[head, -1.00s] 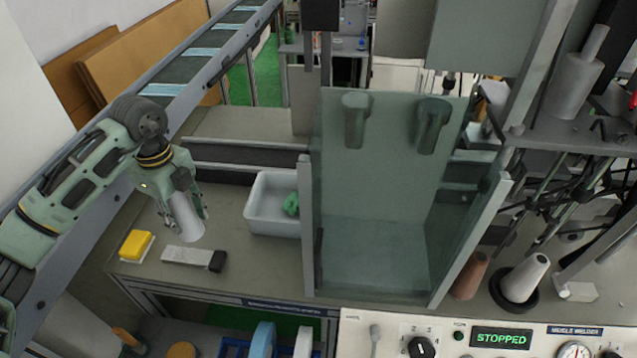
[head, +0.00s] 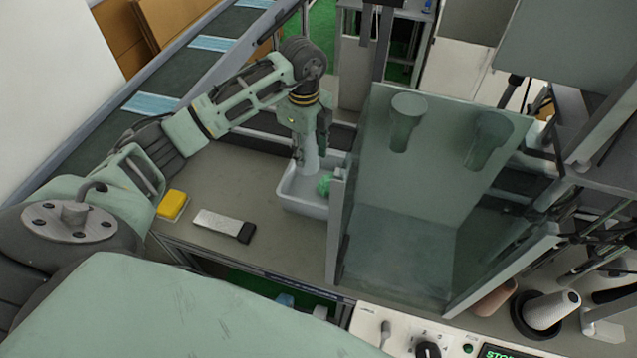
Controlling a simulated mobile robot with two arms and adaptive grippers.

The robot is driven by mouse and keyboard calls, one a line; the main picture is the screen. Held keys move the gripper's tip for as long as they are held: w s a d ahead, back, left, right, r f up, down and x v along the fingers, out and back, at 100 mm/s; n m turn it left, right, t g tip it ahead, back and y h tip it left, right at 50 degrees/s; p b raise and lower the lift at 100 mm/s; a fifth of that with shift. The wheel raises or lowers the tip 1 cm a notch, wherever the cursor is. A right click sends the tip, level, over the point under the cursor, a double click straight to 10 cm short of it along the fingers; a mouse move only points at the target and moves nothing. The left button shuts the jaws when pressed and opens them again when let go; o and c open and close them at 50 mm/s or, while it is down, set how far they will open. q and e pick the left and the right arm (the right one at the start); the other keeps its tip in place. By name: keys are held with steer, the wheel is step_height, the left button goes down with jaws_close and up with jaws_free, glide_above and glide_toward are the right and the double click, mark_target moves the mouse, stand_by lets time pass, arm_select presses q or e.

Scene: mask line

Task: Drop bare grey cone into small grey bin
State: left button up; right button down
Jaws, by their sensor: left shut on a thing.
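My left gripper (head: 311,150) points down over the small grey bin (head: 304,205) and is shut on the bare grey cone (head: 311,162). The cone hangs below the fingers, at or just above the bin's opening; I cannot tell whether it touches the bin floor. A green crumpled thing (head: 324,185) lies in the bin, right of the cone. My right gripper is not in view.
A clear guard panel (head: 400,190) with a frame stands right of the bin. A yellow block (head: 172,205) and a grey-and-black tool (head: 225,224) lie on the bench at left. A brown cone (head: 495,298) and another pale cone on a black base (head: 550,309) stand at right.

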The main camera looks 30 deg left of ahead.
arm_select(q)
steer(key=f+b, duration=0.2)
steer(key=f, duration=0.2)
steer(key=shift+w, duration=0.2)
steer(key=shift+s+r, duration=0.1)
steer(key=o, duration=1.2)
step_height(320, 180, up, 12)
